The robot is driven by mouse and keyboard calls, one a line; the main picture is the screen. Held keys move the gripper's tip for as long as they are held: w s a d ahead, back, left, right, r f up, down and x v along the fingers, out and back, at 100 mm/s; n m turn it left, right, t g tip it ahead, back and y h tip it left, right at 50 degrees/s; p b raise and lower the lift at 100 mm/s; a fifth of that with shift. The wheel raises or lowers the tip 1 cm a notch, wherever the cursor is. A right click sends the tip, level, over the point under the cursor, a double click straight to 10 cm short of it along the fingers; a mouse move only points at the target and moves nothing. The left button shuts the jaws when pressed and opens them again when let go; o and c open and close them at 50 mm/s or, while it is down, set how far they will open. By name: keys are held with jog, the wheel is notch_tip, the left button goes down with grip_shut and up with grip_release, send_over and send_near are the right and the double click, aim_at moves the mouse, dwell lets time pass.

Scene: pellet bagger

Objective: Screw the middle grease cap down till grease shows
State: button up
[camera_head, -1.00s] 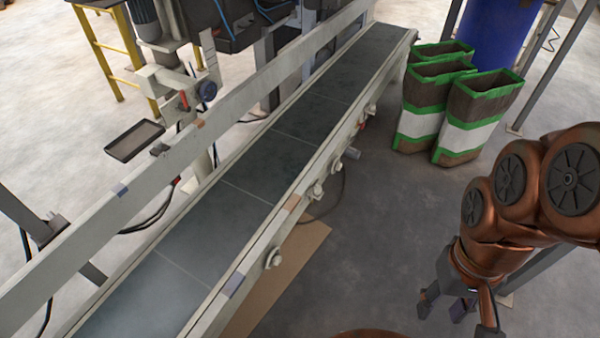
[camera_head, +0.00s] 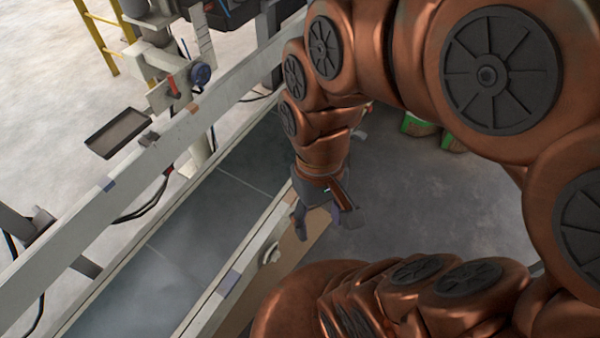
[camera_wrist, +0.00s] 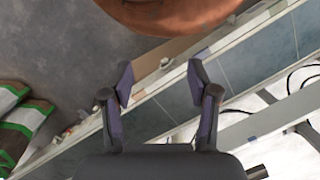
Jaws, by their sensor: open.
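Grease caps sit as small pale round fittings along the near side rail of the conveyor. In the head view one cap (camera_head: 268,253) shows at the near end; my arm hides most of the rail beyond it, and I cannot tell which cap is the middle one. My gripper (camera_head: 325,222) is open and empty beside the rail, to the right of and beyond that cap. In the wrist view my gripper (camera_wrist: 160,72) has its fingers spread over the rail. A small round fitting (camera_wrist: 165,62) shows between the fingertips, well below them. No grease is visible.
The conveyor belt (camera_head: 190,240) runs diagonally, with a raised guard rail (camera_head: 75,235) on its far side. A dark tray (camera_head: 118,132) hangs beyond it. Green-edged bags (camera_wrist: 20,125) stand on the floor. A brown board (camera_head: 292,250) lies beside the conveyor. Open floor is to the right.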

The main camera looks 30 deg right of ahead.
jog(key=w+a+f+m+y+b, duration=0.2)
jog(key=w+f+m+y+b, duration=0.25)
jog(key=w+f+b, duration=0.45)
jog(key=w+a+f+m+y+b, duration=0.35)
jog(key=w+f+y+b, duration=0.3)
jog(key=w, duration=0.45)
jog(key=w+d+f+m+t+y+b, duration=0.4)
jog(key=w+d+f+m+b, duration=0.25)
jog(key=w+d+f, duration=0.45)
jog(key=d+f+m+t+h+b, duration=0.3)
jog(key=d+f+m+t+b, duration=0.8)
jog(key=d+f, duration=1.5)
jog(key=shift+m, duration=0.65)
jog(key=shift+f+b+x, duration=0.15)
jog(key=shift+b+x, duration=0.05)
jog(key=shift+x, duration=1.95)
jog(key=shift+f+b+x, duration=0.15)
jog(key=shift+b+x, duration=0.05)
jog(key=shift+x, duration=2)
jog(key=shift+s+a, duration=0.1)
jog(key=shift+c, duration=0.5)
